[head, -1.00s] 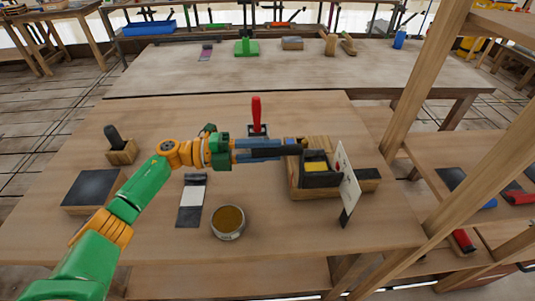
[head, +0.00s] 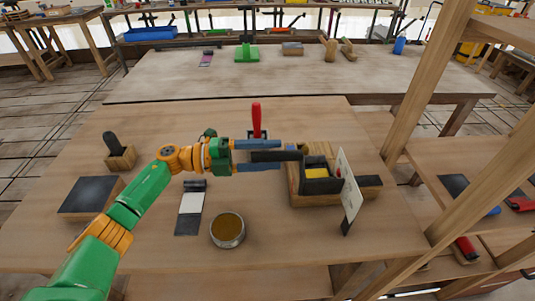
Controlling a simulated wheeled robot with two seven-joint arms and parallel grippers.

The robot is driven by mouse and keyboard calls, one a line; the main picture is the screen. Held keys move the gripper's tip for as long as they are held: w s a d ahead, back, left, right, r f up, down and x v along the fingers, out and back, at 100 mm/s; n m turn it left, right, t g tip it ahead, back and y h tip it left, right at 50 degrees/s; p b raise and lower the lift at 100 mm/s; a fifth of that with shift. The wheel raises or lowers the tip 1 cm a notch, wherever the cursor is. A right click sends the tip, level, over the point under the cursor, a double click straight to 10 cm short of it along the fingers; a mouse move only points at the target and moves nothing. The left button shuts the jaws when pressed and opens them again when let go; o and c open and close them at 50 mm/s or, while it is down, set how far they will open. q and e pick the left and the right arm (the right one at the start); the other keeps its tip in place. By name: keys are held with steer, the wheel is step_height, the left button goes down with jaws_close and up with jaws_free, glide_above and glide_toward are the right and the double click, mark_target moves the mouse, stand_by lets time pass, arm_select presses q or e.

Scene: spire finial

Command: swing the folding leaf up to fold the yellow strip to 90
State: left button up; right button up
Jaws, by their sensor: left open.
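The yellow strip (head: 317,174) lies in a small dark folding device (head: 322,186) on a wooden base, right of the middle of the bench. A dark bar (head: 292,156) reaches left from the device; it looks like the leaf's handle, though the leaf's exact angle is hard to tell. My left gripper (head: 280,155) is open, with one blue finger on the far side of the bar and one on the near side. There are visible gaps between fingers and bar. My right gripper is not in view.
A white card (head: 348,184) stands tilted at the device's right. A red-handled tool (head: 256,120) stands behind my gripper. A round tin (head: 228,230) and a dark-and-white sheet (head: 190,208) lie in front. The bench's front right is clear. A wooden post (head: 425,85) rises at right.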

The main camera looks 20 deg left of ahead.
arm_select(q)
steer(key=b+v, duration=0.3)
steer(key=v, duration=0.4)
stand_by(0.3)
